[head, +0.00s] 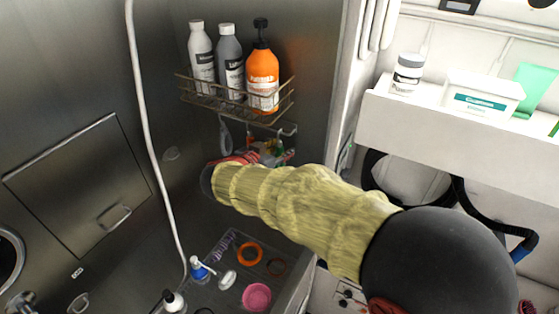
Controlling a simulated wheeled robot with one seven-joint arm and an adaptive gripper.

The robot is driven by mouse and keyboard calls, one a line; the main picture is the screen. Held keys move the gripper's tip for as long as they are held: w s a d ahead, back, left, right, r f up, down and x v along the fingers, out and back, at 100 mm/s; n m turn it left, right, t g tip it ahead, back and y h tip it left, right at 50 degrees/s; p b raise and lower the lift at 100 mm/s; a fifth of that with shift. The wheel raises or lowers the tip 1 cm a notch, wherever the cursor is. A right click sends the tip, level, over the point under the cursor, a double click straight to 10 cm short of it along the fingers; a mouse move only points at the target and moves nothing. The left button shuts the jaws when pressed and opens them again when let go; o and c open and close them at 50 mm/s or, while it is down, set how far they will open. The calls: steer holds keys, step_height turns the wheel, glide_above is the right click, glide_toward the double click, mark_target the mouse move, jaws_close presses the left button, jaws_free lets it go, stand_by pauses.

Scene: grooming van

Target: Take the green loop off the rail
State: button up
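A small green patch (267,147), possibly the green loop, shows just below the wire basket. It is small, partly covered and close to my gripper, so its shape and whether the two touch are unclear. The rail (285,131) seems to run beneath the basket, with a hook-like end at its right. A grey loop (224,134) hangs at the left. My gripper (281,154) is small and mostly hidden behind my yellow-sleeved arm, near the green patch. I cannot tell whether its fingers are open or shut.
The wire basket (215,101) above holds two grey-white bottles and an orange pump bottle (262,80). A white hose (146,110) hangs at the left. Below, a dark tray (228,290) holds rings and a pink round item (256,297). A white shelf (440,125) juts out at the right.

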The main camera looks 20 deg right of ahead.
steer(key=shift+c, duration=0.9)
steer(key=c, duration=0.7)
jaws_close()
steer(key=shift+r, duration=0.1)
